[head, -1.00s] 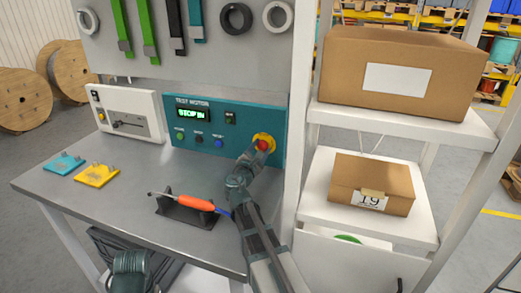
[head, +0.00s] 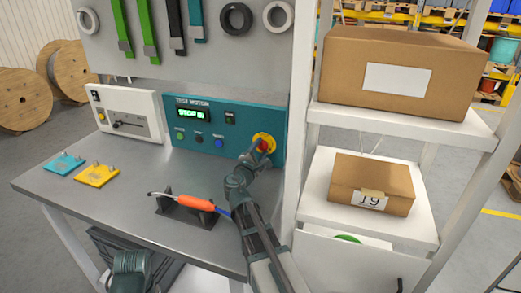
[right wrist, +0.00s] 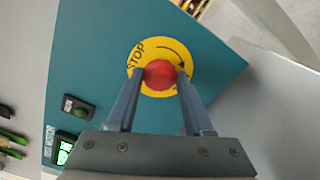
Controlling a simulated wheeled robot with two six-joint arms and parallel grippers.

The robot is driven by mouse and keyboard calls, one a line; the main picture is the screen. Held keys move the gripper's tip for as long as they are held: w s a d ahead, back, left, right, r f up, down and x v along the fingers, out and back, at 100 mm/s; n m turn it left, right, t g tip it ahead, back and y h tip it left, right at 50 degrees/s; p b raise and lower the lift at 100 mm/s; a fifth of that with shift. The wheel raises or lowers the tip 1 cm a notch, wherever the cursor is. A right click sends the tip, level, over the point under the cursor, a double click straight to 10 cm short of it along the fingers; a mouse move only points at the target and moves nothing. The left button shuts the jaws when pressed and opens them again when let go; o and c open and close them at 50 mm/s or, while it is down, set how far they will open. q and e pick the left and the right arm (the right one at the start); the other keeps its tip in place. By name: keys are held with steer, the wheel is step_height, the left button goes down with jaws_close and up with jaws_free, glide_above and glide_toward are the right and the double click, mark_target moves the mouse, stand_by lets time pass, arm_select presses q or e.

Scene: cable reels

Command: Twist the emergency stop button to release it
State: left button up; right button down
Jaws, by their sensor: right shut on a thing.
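The red emergency stop button (head: 263,146) sits on a yellow round plate on the right side of the teal test panel (head: 180,110). In the right wrist view the red button (right wrist: 160,75) is seen head-on, with STOP and a curved arrow on the yellow plate (right wrist: 172,50). My right gripper (right wrist: 160,80) has one finger on each side of the button and is shut on it. In the head view my right gripper (head: 258,152) partly covers the button. The panel's green display (head: 193,114) reads STOP and further characters too small to read.
A screwdriver-like tool with an orange handle (head: 196,203) lies on a black stand left of my right arm. Teal (head: 64,163) and yellow (head: 97,175) plates lie on the bench (head: 50,195). A white shelf post stands close right of the panel.

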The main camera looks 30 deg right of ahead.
steer(key=shift+m, duration=1.6)
steer(key=shift+c, duration=1.4)
jaws_free()
steer(key=v, duration=1.3)
steer(key=shift+s+a, duration=0.2)
steer(key=shift+s, duration=0.1)
